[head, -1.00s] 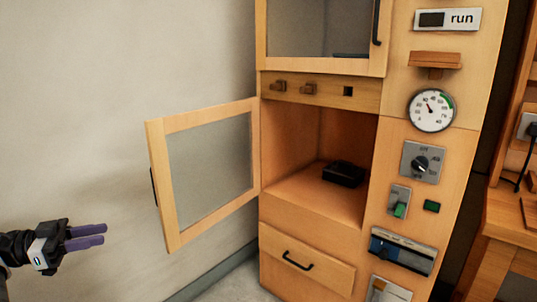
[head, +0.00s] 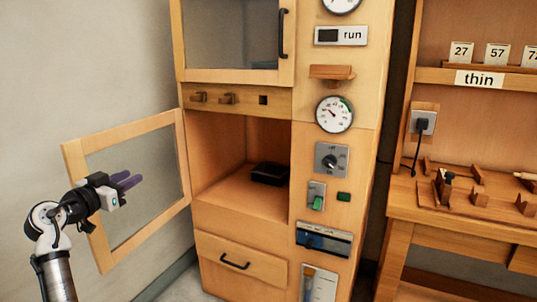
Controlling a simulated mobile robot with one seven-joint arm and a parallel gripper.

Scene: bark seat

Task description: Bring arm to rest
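My gripper (head: 128,181) shows at the left in the head view, with purple fingers pointing right. It is in front of the open glass-paned door (head: 135,179) of the wooden cabinet and overlaps it in the picture; I cannot tell whether they touch. The fingers look slightly apart, with nothing visible between them, but the gap is small. My arm bends up from the lower left.
The cabinet (head: 240,107) has an open compartment with a black box (head: 270,173) inside. A drawer (head: 240,265) below is shut. Dials and switches line its right side. A wooden workbench (head: 480,212) with several wooden parts stands at the right.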

